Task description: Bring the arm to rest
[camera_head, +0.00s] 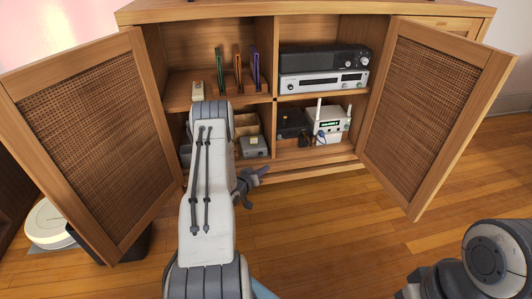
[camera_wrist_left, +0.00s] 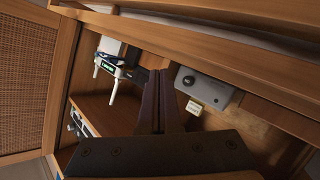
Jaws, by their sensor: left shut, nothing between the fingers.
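My left arm (camera_head: 208,185), white and grey, reaches up from the bottom of the head view in front of the open cabinet (camera_head: 275,98). My left gripper (camera_head: 260,172) shows partly beside the arm, in front of the cabinet's lower edge. In the left wrist view its dark fingers (camera_wrist_left: 157,80) are shut together with nothing between them. A grey box with a knob (camera_wrist_left: 205,90) lies beyond them, to the right. Part of my right arm (camera_head: 490,260) shows at the lower right; its gripper is out of the picture.
Both rattan doors, left (camera_head: 90,140) and right (camera_head: 435,110), stand open. The lower right compartment holds a white router (camera_head: 328,122); stacked devices (camera_head: 322,80) sit above it. Upright thin cases (camera_head: 238,68) stand on the left shelf. Wood floor (camera_head: 330,220) is clear between the arms.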

